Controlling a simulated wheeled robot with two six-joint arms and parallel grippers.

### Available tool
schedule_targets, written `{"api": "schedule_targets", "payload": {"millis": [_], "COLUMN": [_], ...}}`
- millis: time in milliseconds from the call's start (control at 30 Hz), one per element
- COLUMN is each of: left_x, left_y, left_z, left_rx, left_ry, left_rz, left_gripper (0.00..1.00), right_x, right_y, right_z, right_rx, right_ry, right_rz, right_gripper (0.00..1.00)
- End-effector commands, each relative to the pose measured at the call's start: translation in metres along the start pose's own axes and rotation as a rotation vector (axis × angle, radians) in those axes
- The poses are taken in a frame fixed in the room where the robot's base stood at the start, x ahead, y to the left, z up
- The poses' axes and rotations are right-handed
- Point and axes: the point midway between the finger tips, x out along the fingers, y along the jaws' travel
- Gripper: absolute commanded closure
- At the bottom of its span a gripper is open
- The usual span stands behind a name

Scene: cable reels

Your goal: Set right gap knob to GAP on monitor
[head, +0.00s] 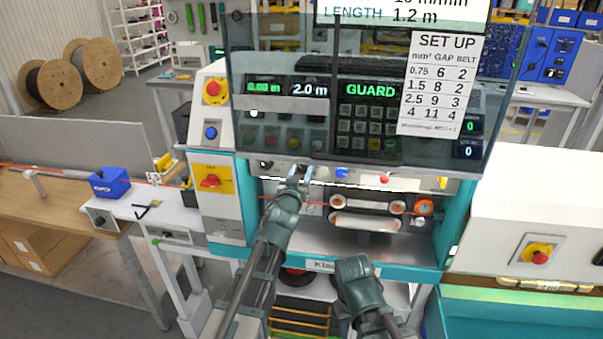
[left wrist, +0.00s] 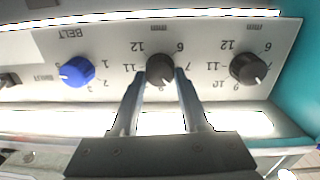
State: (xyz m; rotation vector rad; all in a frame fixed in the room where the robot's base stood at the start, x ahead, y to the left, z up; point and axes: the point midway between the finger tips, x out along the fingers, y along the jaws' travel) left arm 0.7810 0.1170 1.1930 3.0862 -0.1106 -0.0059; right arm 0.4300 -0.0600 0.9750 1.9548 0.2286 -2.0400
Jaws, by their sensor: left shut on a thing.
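In the left wrist view, printed labels appear upside down and my left gripper (left wrist: 160,88) has its two fingers shut on the middle black gap knob (left wrist: 160,69), the right gap knob as seen from the head. Its pointer is not clear. The other black gap knob (left wrist: 248,69) is to its right there, and the blue BELT knob (left wrist: 76,71) to its left. In the head view my left gripper (head: 302,173) reaches the knob panel. The monitor (head: 400,14) is cut off at the top; it shows LENGTH 1.2 m, and no GAP line is visible. My right gripper (head: 355,268) is low; its fingers cannot be made out.
A tinted clear guard (head: 240,60) hangs above the knobs, over a display reading GUARD (head: 371,90). A SET UP chart (head: 442,82) lists GAP and BELT by mm². Rollers (head: 366,222) lie below the panel. A red-yellow switch (head: 210,181) is left.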

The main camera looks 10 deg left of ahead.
Motion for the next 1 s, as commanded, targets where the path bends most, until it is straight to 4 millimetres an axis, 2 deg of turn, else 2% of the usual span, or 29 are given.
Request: {"api": "schedule_targets", "payload": {"millis": [667, 700, 867, 1000], "left_x": [-0.0016, -0.0015, -0.0011, -0.0006], "left_y": [-0.0006, -0.0006, -0.0005, -0.0005], "left_z": [0.002, 0.002, 0.0014, 0.0009], "left_rx": [-0.059, -0.059, -0.059, -0.059], "left_ry": [-0.004, -0.004, -0.002, -0.001], "left_rz": [-0.002, -0.002, -0.001, -0.001], "left_gripper": [1.0, 0.53, 0.25, 0.25], "right_x": [0.001, 0.001, 0.0009, 0.0007], "right_y": [-0.0001, -0.0001, -0.0001, -0.0001], "right_z": [-0.0001, -0.0001, -0.0001, 0.0], "right_rx": [0.0, 0.0, 0.0, 0.0], "right_ry": [0.0, 0.0, 0.0, 0.0], "right_rz": [0.0, 0.0, 0.0, 0.0], "right_gripper": [0.55, 0.55, 0.55, 0.55]}}
